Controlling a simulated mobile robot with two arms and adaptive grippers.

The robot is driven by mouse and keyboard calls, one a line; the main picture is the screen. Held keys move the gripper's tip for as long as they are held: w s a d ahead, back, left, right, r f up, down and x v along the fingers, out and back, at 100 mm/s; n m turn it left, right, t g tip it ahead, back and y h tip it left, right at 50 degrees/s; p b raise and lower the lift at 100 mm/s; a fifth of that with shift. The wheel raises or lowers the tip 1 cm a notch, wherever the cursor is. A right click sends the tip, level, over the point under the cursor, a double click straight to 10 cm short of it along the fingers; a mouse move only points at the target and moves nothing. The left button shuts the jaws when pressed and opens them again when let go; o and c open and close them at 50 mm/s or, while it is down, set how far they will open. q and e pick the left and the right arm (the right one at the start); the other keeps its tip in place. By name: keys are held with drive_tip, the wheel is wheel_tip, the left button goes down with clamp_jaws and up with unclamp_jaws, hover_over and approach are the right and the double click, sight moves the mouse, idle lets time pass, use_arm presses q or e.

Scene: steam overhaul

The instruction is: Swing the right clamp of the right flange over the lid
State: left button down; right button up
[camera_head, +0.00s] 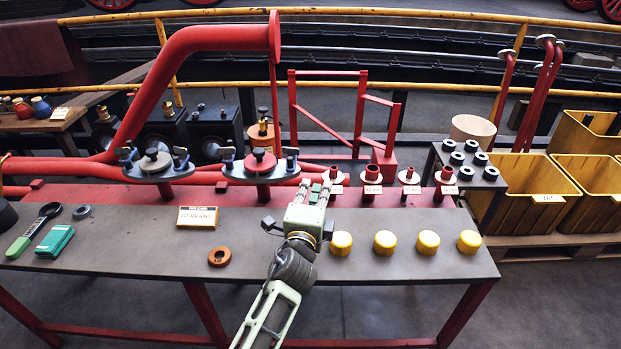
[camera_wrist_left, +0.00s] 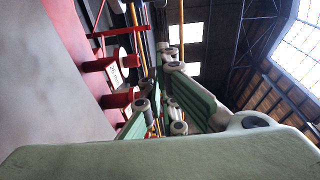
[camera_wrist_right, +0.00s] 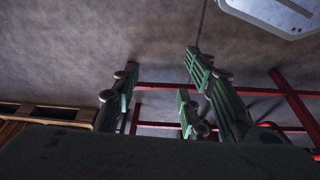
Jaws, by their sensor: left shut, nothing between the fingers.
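The right flange (camera_head: 262,178) stands on a red post at the back of the table. Its lid (camera_head: 263,163), with a red-brown knob, sits on it. The right clamp (camera_head: 291,160) is at the flange's right rim, and its dark upright part is apart from the knob. A left clamp (camera_head: 228,160) is at the opposite rim. My left gripper (camera_head: 319,190) is to the right of the right flange and nearer the front, shut and empty, apart from the clamp. Its fingers show in the left wrist view (camera_wrist_left: 160,95). My right gripper (camera_wrist_right: 162,85) shows only in its wrist view, fingers spread and empty.
A similar left flange (camera_head: 155,170) stands to the left. Yellow caps (camera_head: 385,241) and a brown ring (camera_head: 219,257) lie on the table (camera_head: 130,250). A sign (camera_head: 197,217) stands in front of the flanges.

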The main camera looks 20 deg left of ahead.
sight(291, 159)
use_arm(q)
drive_tip(key=w+a+b, duration=0.1)
drive_tip(key=w+a, duration=0.3)
drive_tip(key=w, duration=0.3)
drive_tip(key=shift+w+a, duration=0.25)
use_arm(e)
drive_tip(key=v, duration=0.4)
drive_tip(key=shift+w+d+r, duration=0.1)
drive_tip(key=shift+w+r, duration=0.05)
drive_tip(key=shift+r, duration=0.05)
